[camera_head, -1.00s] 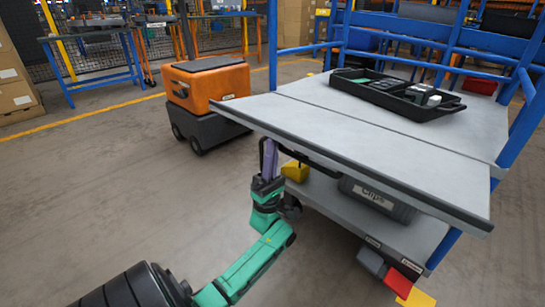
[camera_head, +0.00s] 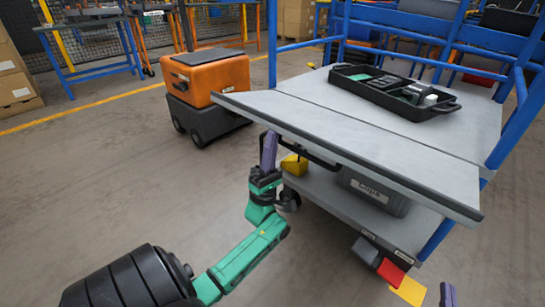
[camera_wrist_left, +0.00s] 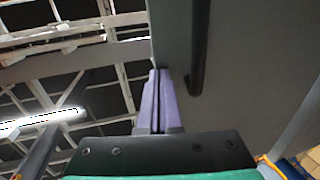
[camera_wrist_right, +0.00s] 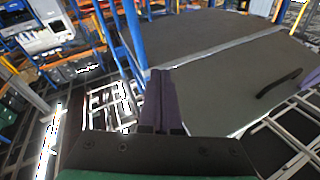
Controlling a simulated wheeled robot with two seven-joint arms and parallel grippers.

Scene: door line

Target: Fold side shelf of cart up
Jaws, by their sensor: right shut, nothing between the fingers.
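The cart's grey side shelf (camera_head: 350,143) juts out from the near side of the cart's grey top (camera_head: 450,130), roughly level with it. My left gripper (camera_head: 268,150) points up under the shelf's outer edge, left of its middle, fingers together. In the left wrist view its purple fingers (camera_wrist_left: 157,100) reach up beside the shelf's underside (camera_wrist_left: 232,70), near a black bar (camera_wrist_left: 200,45); contact is unclear. My right gripper (camera_head: 447,294) shows only its tip at the bottom edge, below and apart from the shelf. In the right wrist view its fingers (camera_wrist_right: 160,100) are shut and empty.
A black tray (camera_head: 392,93) with items stands on the cart top. An orange wheeled unit (camera_head: 208,85) stands at left. Floor (camera_head: 100,185) at left is clear.

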